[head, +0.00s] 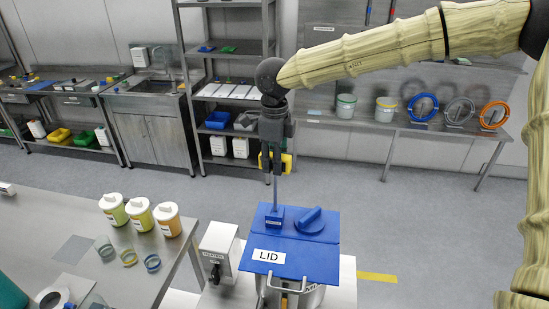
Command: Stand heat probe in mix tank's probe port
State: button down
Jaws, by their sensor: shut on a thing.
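The mix tank (313,298) is a metal vessel, mostly hidden under a blue lid (305,258) labelled LID. On the lid stand a small blue labelled block with the probe port (274,217) and, to its right, a blue knob handle (310,220). My gripper (272,178) points straight down above the block, shut on the heat probe (276,193). The probe is a thin grey upright rod. Its lower end meets the block's top in the picture; I cannot tell how deep it sits in the port. Its upper part is hidden between the fingers.
A grey-white control box (219,252) stands left of the tank. The steel table (75,218) at left holds several lidded jars (139,213) and rings. A shelf rack (235,75) and a bench with coiled hoses (422,107) stand behind. Open floor lies between.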

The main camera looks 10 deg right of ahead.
send_over(275, 202)
jog(key=shift+w+f+b, duration=0.15)
jog(key=shift+f+b, duration=0.1)
jog(key=shift+f, duration=1.2)
jog(key=shift+w+f+b, duration=0.15)
jog(key=shift+f+b, duration=0.05)
jog(key=shift+f, duration=1.25)
jog(key=shift+f+b, duration=0.65)
jog(key=shift+f, duration=4)
jog(key=c, duration=1.1)
grip_release()
notch_tip(275, 202, up, 12)
jog(key=shift+f, duration=0.1)
